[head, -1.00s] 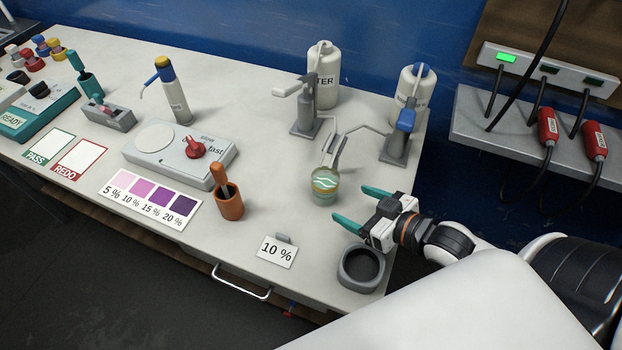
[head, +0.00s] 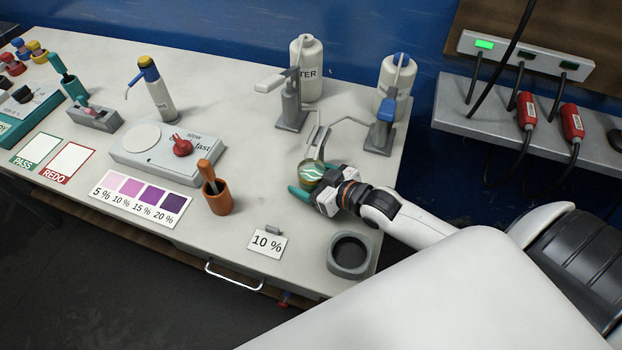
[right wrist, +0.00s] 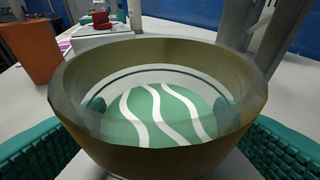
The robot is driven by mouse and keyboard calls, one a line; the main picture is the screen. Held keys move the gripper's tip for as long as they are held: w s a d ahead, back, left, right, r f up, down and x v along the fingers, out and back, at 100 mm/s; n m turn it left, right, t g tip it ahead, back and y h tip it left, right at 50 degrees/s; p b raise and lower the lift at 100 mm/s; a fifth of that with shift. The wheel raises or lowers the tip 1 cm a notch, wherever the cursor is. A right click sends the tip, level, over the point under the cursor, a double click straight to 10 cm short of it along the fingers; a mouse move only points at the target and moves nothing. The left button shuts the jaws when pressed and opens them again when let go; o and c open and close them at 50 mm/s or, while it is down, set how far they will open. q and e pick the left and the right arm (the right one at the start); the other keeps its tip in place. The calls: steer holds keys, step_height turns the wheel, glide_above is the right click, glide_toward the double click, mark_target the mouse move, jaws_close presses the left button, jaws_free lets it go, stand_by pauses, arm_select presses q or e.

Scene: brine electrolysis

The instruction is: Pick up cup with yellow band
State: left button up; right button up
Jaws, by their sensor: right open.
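The cup with the yellow band (head: 312,172) stands on the bench below the dispenser spouts. Its inside shows green with white wavy lines. In the right wrist view the cup (right wrist: 155,150) fills the middle, its yellowish band around the wall. My right gripper (head: 308,180) is open, with its teal fingers on either side of the cup. The teal fingers also show at the lower left and lower right of the right wrist view, beside the cup; whether they touch it I cannot tell. My left gripper is not in view.
A grey round holder (head: 350,256) and a "10 %" card (head: 267,243) are near the front edge. Two pump dispensers, grey (head: 291,108) and blue-topped (head: 381,135), stand behind the cup. An orange pot (head: 217,199) stands to the left. Bench between pot and cup is clear.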

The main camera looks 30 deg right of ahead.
steer(key=c, duration=1.2)
